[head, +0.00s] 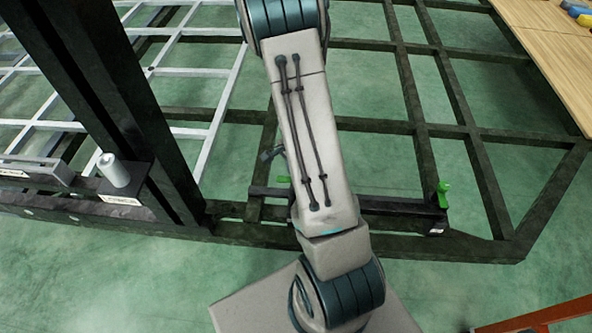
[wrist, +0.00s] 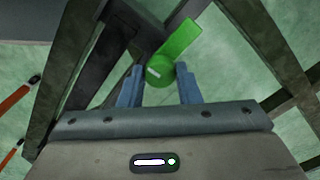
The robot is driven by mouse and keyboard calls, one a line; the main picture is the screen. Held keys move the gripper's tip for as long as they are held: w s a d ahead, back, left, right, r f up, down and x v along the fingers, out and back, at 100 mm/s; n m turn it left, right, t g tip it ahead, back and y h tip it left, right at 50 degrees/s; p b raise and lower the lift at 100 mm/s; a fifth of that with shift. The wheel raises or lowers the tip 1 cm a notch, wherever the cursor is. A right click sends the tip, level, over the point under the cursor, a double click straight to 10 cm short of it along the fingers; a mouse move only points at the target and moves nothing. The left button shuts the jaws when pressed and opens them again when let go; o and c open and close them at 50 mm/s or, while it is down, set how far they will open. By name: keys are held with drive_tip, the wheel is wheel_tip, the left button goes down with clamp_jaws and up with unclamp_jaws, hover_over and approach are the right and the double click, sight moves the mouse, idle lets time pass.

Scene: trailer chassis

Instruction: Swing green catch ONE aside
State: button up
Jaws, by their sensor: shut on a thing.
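In the wrist view, a green catch (wrist: 178,40) has a round knob with a white mark and a flat arm reaching up and to the right. My gripper (wrist: 159,82) has its two blue-grey fingers on either side of the knob, shut on it. In the head view my arm covers the middle and my gripper is hidden. A green catch (head: 443,191) stands upright at the right end of a dark bar there; I cannot tell whether it is the same one.
The dark chassis frame (head: 480,180) spans the head view, with open gaps over green floor. A dark post (head: 110,100) rises at left beside a silver cylinder (head: 114,171). A wooden top (head: 545,45) is at upper right, an orange bar (head: 545,315) at lower right.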

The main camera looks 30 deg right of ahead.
drive_tip(key=o, duration=1)
drive_tip(key=shift+c, duration=0.2)
wheel_tip(320, 180, up, 14)
drive_tip(key=p, duration=0.4)
drive_tip(key=shift+p, duration=0.35)
drive_tip(key=shift+f, duration=0.1)
drive_tip(key=s+a+r+n+t+p, duration=0.1)
drive_tip(key=s+a+r+n+p, duration=0.3)
drive_tip(key=r, duration=0.7)
drive_tip(key=s+a+r+n+t+p, duration=0.1)
drive_tip(key=s+a+r+n+p, duration=0.3)
drive_tip(key=r, duration=0.7)
drive_tip(key=s+a+r+n+p, duration=0.4)
drive_tip(key=r+n+p, duration=0.2)
drive_tip(key=r, duration=0.5)
drive_tip(key=shift+s+n+t, duration=0.15)
drive_tip(key=shift+n+t, duration=0.25)
drive_tip(key=shift+n, duration=0.5)
